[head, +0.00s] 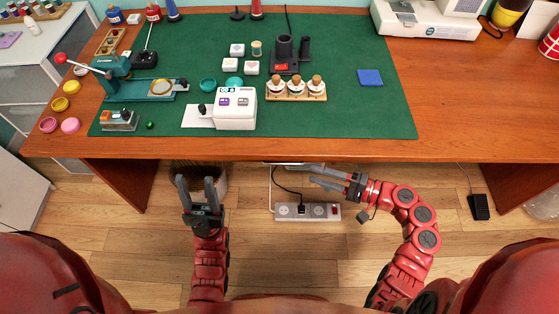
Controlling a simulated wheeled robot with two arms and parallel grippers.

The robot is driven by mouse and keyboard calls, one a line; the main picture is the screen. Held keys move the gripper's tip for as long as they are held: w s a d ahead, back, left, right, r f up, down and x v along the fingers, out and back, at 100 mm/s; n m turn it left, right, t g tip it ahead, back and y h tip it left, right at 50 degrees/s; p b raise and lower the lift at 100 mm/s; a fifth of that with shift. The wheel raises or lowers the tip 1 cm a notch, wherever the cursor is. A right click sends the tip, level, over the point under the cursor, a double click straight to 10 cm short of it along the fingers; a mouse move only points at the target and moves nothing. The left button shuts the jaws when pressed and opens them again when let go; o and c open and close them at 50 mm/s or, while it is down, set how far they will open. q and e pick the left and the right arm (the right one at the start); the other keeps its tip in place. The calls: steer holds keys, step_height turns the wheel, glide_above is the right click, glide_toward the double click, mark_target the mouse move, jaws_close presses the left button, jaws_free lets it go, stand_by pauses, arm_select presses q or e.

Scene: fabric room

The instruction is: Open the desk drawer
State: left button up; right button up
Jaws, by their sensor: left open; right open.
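The wooden desk (470,100) spans the view, its front edge running across the middle. No drawer front or handle can be made out on it from this high angle; the face under the edge is hidden. A pale piece (285,165) shows just below the front edge, too small to identify. My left gripper (196,183) is open and empty, in front of and below the desk edge, left of centre. My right gripper (318,177) is open and empty, just below the desk edge near the middle, its fingers pointing left.
A green mat (350,115) on the desk carries a teal press (135,90), a white box (235,108) and a wooden rack (296,92). A power strip (307,212) and a black pedal (479,207) lie on the floor. A wire basket (200,170) stands under the desk behind my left gripper.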

mark_target(280, 163)
steer(key=x, duration=1.2)
steer(key=shift+f, duration=0.15)
jaws_close()
steer(key=shift+d, duration=0.1)
stand_by(0.7)
